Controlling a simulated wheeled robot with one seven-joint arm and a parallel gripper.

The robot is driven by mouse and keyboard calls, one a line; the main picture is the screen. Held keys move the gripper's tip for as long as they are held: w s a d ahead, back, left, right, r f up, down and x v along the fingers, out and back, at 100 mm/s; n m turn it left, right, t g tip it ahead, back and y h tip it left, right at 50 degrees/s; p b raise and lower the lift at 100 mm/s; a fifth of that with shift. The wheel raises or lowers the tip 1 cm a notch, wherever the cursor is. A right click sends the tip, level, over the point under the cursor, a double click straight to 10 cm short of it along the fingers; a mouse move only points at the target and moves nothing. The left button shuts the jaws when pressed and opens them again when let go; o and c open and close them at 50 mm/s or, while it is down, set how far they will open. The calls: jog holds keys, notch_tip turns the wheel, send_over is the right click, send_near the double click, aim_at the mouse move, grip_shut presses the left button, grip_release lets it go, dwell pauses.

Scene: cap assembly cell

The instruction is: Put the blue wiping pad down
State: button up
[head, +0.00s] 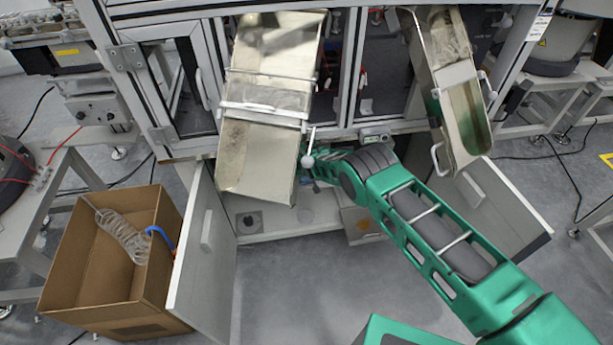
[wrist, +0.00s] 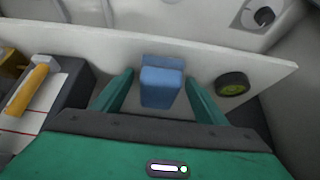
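The blue wiping pad (wrist: 161,86) shows in the wrist view as a small two-tone blue block against a pale shelf or panel. My gripper (wrist: 160,74) has its two green fingers on either side of the pad. The fingers are spread, with a visible gap at the left and a narrower one at the right, so it looks open around the pad. The pad's underside contact is hard to make out.
A yellow-handled tool (wrist: 29,88) and a dark holder (wrist: 70,92) stand left of my gripper. A black and yellow-green round part (wrist: 232,84) is close at the right. Open cabinet doors (head: 203,255) (head: 490,208) flank my arm; a cardboard box (head: 160,255) stands left.

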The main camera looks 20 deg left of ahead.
jog(key=shift+s+d+r, duration=0.1)
jog(key=shift+r, duration=0.3)
jog(key=shift+v, duration=3.4)
jog(key=shift+d, duration=0.15)
